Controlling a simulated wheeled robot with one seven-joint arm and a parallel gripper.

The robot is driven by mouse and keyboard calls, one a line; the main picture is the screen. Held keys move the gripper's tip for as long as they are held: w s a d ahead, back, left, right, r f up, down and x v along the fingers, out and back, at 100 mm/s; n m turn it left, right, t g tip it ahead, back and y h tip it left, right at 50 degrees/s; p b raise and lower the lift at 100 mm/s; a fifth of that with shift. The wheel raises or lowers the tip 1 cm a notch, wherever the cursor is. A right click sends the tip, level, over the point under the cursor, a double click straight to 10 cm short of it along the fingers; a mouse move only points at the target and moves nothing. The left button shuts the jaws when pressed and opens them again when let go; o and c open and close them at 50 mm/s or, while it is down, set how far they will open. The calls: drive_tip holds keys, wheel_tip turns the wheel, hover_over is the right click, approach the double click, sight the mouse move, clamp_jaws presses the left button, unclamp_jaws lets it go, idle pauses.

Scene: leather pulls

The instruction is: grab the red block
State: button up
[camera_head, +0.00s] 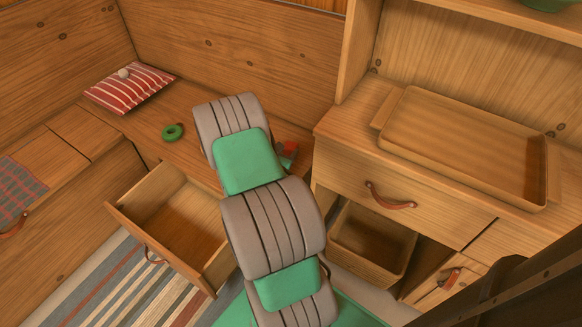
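A small red block (291,148) shows on the wooden bench, just right of my grey and green arm, which may hide part of it. A small grey-green piece (287,160) sits right against it; I cannot tell what it is. My arm reaches up the middle of the picture and covers the bench left of the block. My gripper is hidden behind the arm, so its distance from the block does not show.
A green ring (173,132) and a red striped cushion (130,88) with a pale ball (124,73) lie on the bench (150,115). An open, empty-looking drawer (179,222) juts out below. A wooden tray (465,144) sits on the right cabinet, above a bin (371,240).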

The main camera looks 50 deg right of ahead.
sight(293, 144)
drive_tip(key=shift+s+d+f+n+h, duration=0.15)
drive_tip(key=shift+s+d+f+n, duration=0.1)
drive_tip(key=shift+f+n, duration=0.2)
drive_tip(key=shift+s+d+f+n+h, duration=0.15)
drive_tip(key=shift+s+d+f+n, duration=0.05)
drive_tip(key=shift+f+n, duration=0.25)
drive_tip(key=b+x, duration=0.2)
drive_tip(key=x, duration=0.5)
drive_tip(key=shift+w+d+b, duration=0.1)
drive_tip(key=shift+d+b, duration=0.25)
drive_tip(key=shift+d, duration=0.05)
drive_tip(key=shift+r, duration=0.1)
drive_tip(key=shift+c, duration=0.5)
drive_tip(key=c, duration=1.4)
